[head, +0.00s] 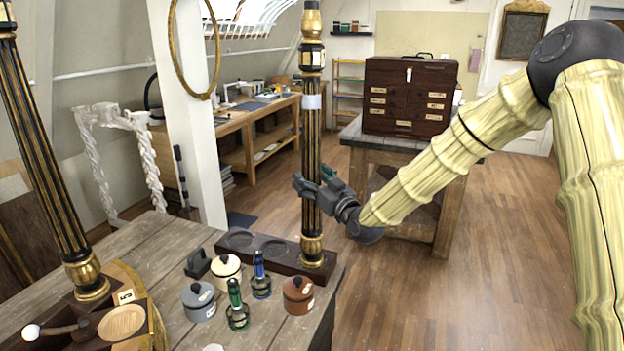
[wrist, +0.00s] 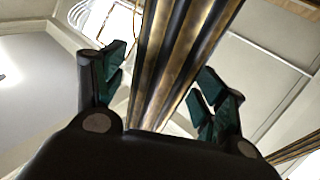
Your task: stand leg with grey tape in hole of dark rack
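The black and gold leg (head: 312,150) with a pale grey tape band (head: 312,102) stands upright at the right end of the dark rack (head: 257,257). Its gold foot (head: 312,250) meets the rack there; how deep it sits in the hole is hidden. The rack's two other round holes, to the left, are empty. My gripper (head: 314,188) is at the leg's lower half, below the tape. In the wrist view the leg (wrist: 180,65) passes between my two fingers (wrist: 163,85), with a gap showing at the left finger. The fingers look open around it.
A second black and gold leg (head: 40,140) stands at the left by a wooden board. A cream pot (head: 227,270), grey pot (head: 198,302), brown pot (head: 298,296), green bottle (head: 237,308) and blue bottle (head: 261,278) stand in front of the rack. Open floor lies right.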

